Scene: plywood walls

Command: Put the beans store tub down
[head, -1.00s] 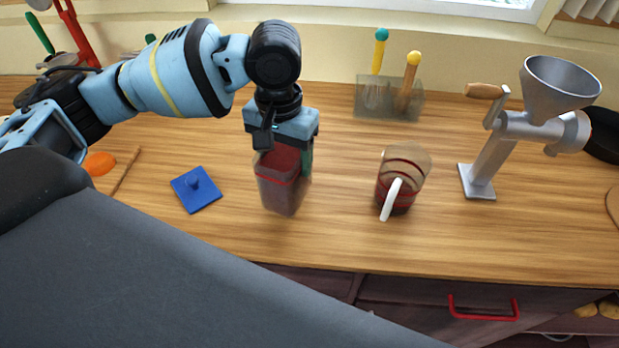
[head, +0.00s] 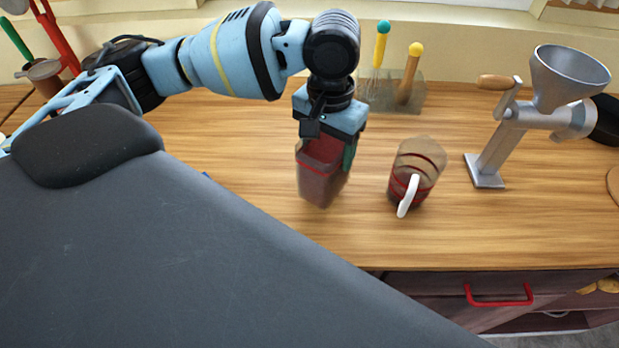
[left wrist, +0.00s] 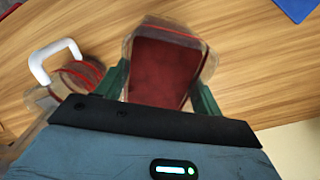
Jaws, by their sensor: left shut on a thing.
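The beans store tub (head: 318,182) is a clear, tapered container with dark red contents, upright over the wooden counter. My left gripper (head: 327,145) points down from above and is shut on the tub near its top. In the left wrist view the tub (left wrist: 168,65) sits between the two green fingers of my gripper (left wrist: 163,88), with red contents filling its opening. I cannot tell whether the tub's base touches the counter. My right gripper is not in view.
A clear jug (head: 411,185) with a white handle and red bands stands just right of the tub. A metal grinder (head: 520,120) stands farther right. A clear holder (head: 385,95) with tools stands behind.

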